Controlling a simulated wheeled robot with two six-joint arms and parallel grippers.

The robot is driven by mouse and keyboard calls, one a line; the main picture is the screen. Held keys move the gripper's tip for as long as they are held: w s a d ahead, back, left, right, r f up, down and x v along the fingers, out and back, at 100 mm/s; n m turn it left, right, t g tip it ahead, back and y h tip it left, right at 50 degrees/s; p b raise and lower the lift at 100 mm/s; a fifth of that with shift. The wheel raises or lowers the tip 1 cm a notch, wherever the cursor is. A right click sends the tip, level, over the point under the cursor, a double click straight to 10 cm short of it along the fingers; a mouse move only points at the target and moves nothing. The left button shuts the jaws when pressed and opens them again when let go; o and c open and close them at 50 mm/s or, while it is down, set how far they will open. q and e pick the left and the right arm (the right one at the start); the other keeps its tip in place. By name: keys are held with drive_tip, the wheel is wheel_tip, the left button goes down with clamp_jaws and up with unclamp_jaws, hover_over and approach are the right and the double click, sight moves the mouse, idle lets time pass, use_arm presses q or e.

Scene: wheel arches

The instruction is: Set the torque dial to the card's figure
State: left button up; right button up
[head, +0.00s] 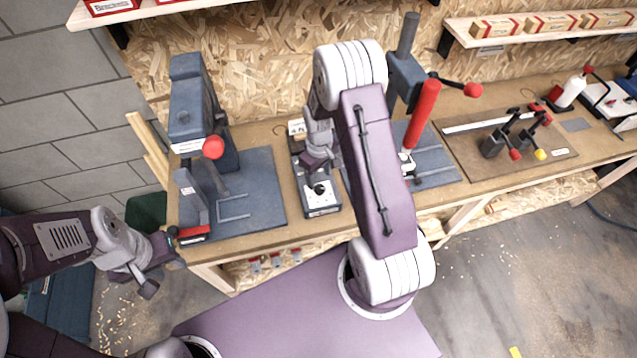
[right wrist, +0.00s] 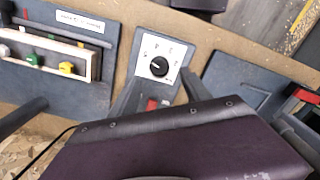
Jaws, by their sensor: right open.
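The torque dial (head: 319,189) is a black round knob on a white plate, on a grey box on the bench. My right gripper (head: 318,160) is above the dial, pointing down, partly hidden by my own arm. In the right wrist view its open fingers (right wrist: 162,88) show below the knob, apart from it. My left gripper (head: 160,268) hangs off the bench's left front corner; its jaw opening is unclear.
A grey press with a red ball (head: 213,147) stands left of the dial box. Another press with a red handle (head: 424,110) stands to the right. Further right lies a board with toggle clamps (head: 505,140). Bare bench (head: 270,150) shows left of the box.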

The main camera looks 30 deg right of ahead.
sight(319, 188)
wheel_tip(319, 188, down, 5)
drive_tip(key=shift+r+p, duration=0.1)
drive_tip(key=shift+p, duration=0.6)
drive_tip(key=shift+s+d+f, duration=0.15)
drive_tip(key=shift+s+f, duration=0.05)
drive_tip(key=shift+f, duration=0.4)
drive_tip(key=shift+w+f, duration=0.1)
drive_tip(key=shift+w, duration=0.1)
drive_tip(key=shift+c, duration=0.4)
clamp_jaws()
